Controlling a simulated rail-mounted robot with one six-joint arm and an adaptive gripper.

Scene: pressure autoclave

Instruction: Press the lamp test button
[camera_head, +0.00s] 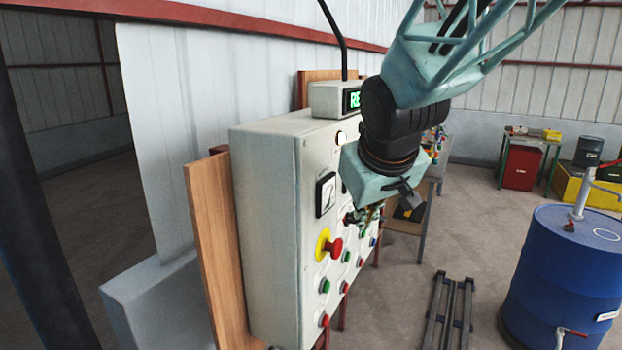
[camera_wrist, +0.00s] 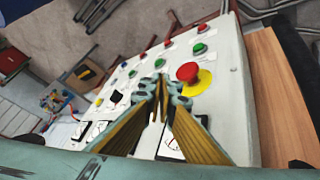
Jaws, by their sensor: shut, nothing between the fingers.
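The control panel (camera_head: 265,175) is a pale grey box with its button face turned to the right in the head view; the face also shows in the wrist view (camera_wrist: 232,70). It carries red and green push buttons, such as a green one (camera_head: 325,286) and a red one (camera_head: 324,320). No label is readable, so I cannot tell which is the lamp test button. My gripper (camera_head: 358,222) is in front of the middle of the face, its fingers pointing at it. In the wrist view my gripper (camera_wrist: 160,84) is shut and empty; contact with the panel cannot be told.
A red mushroom button (camera_wrist: 187,72) on a yellow collar sits close beside the fingers. A green-lettered display (camera_head: 351,99) stands on top. A blue barrel (camera_head: 545,265) stands at right.

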